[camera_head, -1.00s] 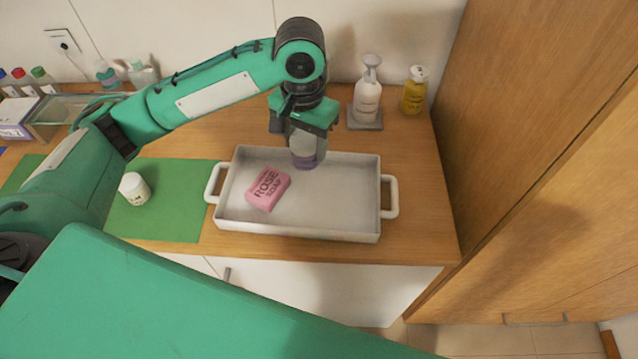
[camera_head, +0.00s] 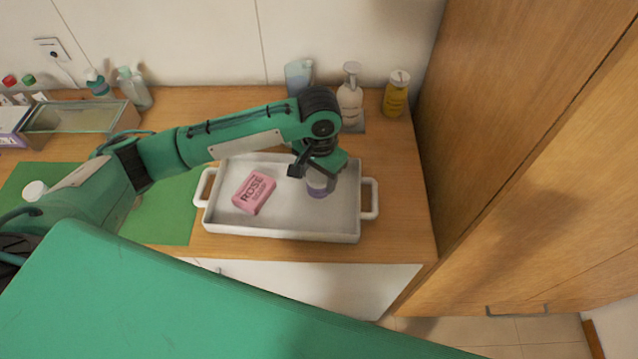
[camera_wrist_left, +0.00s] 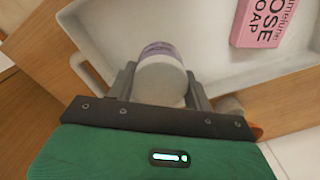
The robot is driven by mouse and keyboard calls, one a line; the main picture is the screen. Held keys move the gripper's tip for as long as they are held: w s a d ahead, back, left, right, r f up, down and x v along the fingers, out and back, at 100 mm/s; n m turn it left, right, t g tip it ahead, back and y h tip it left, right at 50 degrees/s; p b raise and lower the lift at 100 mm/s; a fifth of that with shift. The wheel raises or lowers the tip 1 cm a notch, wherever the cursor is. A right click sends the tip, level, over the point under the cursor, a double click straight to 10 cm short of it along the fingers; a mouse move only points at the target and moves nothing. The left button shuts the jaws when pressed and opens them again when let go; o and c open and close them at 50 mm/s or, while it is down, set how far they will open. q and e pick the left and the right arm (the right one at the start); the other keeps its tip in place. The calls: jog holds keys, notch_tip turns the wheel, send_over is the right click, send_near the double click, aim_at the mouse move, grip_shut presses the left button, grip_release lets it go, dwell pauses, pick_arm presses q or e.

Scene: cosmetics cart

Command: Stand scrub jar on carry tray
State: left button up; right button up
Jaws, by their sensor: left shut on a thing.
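The scrub jar (camera_head: 319,187), pale with a purple band, is held by my left gripper (camera_head: 317,174) at the right half of the carry tray. In the left wrist view the jar (camera_wrist_left: 161,73) sits between the two fingers of the left gripper (camera_wrist_left: 158,88). The carry tray (camera_head: 285,231) is white with a handle at each end. The jar looks upright and low inside the tray; I cannot tell whether it touches the floor of the tray. My right gripper is not in view.
A pink soap box (camera_head: 254,193) lies in the tray's left half. A white pump bottle (camera_head: 350,100), a yellow bottle (camera_head: 396,95) and a bluish pouch (camera_head: 299,77) stand behind the tray. A green mat (camera_head: 166,217) lies to the left. A wooden cabinet wall (camera_head: 500,130) bounds the right.

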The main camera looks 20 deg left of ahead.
aim_at(319, 174)
pick_arm(q)
jog(key=shift+f+p, duration=0.4)
jog(key=shift+f, duration=1.95)
jog(key=o, duration=1)
jog(key=shift+f, duration=0.1)
notch_tip(319, 174, up, 12)
jog(key=b, duration=0.2)
jog(key=shift+b, duration=0.3)
